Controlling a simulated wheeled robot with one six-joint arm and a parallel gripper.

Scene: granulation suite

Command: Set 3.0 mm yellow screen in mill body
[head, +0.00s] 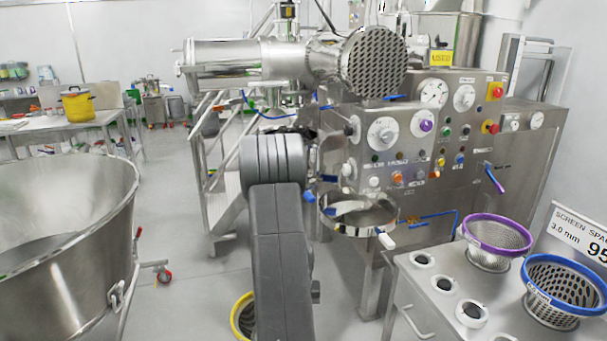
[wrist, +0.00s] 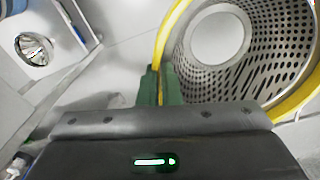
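The yellow-rimmed conical screen (wrist: 268,45) fills the right of the wrist view, its perforated wall and round open end showing. In the head view only part of its yellow rim (head: 237,318) shows, low beside my grey arm, which hides the rest. My gripper (wrist: 160,84) has green fingers closed on the yellow rim; its fingertips are hidden in the head view. A round steel housing with an open top (head: 358,222), which looks like the mill body, stands beyond my arm below the control panel. It has a white-ended handle, and I see no screen in it.
A steel bench at right holds a purple-rimmed screen (head: 497,238), a blue-rimmed screen (head: 566,287), several round holes and a sign (head: 582,238) reading 3.0 mm. A large steel bowl (head: 65,255) stands at left. Open floor lies between bowl and machine.

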